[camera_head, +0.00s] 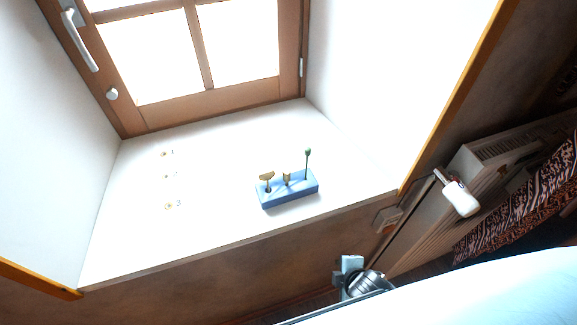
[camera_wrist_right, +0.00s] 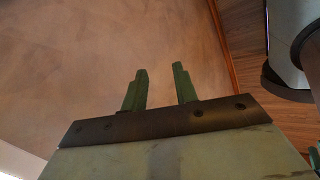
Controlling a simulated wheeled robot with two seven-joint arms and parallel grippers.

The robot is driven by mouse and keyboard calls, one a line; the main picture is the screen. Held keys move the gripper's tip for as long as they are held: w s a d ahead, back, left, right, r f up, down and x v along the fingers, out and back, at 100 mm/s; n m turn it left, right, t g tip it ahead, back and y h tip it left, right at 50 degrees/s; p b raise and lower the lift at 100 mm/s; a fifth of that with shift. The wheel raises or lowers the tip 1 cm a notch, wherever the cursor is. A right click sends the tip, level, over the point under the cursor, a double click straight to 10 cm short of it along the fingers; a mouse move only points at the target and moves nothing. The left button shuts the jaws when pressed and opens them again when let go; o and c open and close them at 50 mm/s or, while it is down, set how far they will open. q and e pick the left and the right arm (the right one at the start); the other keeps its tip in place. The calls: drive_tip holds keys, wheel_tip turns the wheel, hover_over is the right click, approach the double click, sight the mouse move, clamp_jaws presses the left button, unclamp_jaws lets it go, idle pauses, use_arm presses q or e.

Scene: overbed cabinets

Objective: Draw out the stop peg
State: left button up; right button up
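A blue block (camera_head: 288,191) lies on the white window sill, toward its front edge. Several pieces stand upright in it: a tan wide-topped peg (camera_head: 267,177) at the left, a small tan peg (camera_head: 287,179) in the middle, and a thin dark green peg (camera_head: 307,163) with a rounded top at the right. I cannot tell which is the stop peg. My right gripper (camera_head: 338,279) is below the sill's front edge, apart from the block. In the right wrist view its two green fingers (camera_wrist_right: 159,74) are apart with nothing between them. My left gripper is not in view.
A wooden window (camera_head: 205,95) stands behind. A radiator (camera_head: 475,165) with a white valve (camera_head: 461,199) is at the right. A light-blue surface (camera_head: 480,295) fills the lower right.

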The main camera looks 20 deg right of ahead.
drive_tip(key=w+a+r+n+t+p, duration=0.1)
drive_tip(key=w+r+n, duration=0.1)
drive_tip(key=r, duration=0.4)
drive_tip(key=w+a+r+n+t+p, duration=0.1)
drive_tip(key=w+r+n+t, duration=0.1)
drive_tip(key=r+n, duration=0.3)
drive_tip(key=w+a+r+n+t, duration=0.1)
drive_tip(key=w+r+n, duration=0.2)
drive_tip(key=r, duration=0.5)
drive_tip(key=shift+n+y+p, duration=0.3)
drive_tip(key=shift+n+p, duration=0.1)
drive_tip(key=shift+n, duration=0.3)
drive_tip(key=n+t+y+p, duration=0.1)
drive_tip(key=n+t+y, duration=0.2)
drive_tip(key=n, duration=0.9)
approach(289, 177)
drive_tip(key=x, duration=0.7)
drive_tip(key=shift+a+f, duration=0.25)
drive_tip(key=shift+f, duration=0.25)
drive_tip(key=shift+r+x, duration=0.2)
drive_tip(key=shift+x, duration=1.15)
drive_tip(key=shift+r+x, duration=0.15)
drive_tip(key=shift+x, duration=1.2)
drive_tip(key=shift+w+d, duration=0.15)
drive_tip(key=shift+w, duration=0.05)
drive_tip(key=shift+c, duration=0.3)
clamp_jaws()
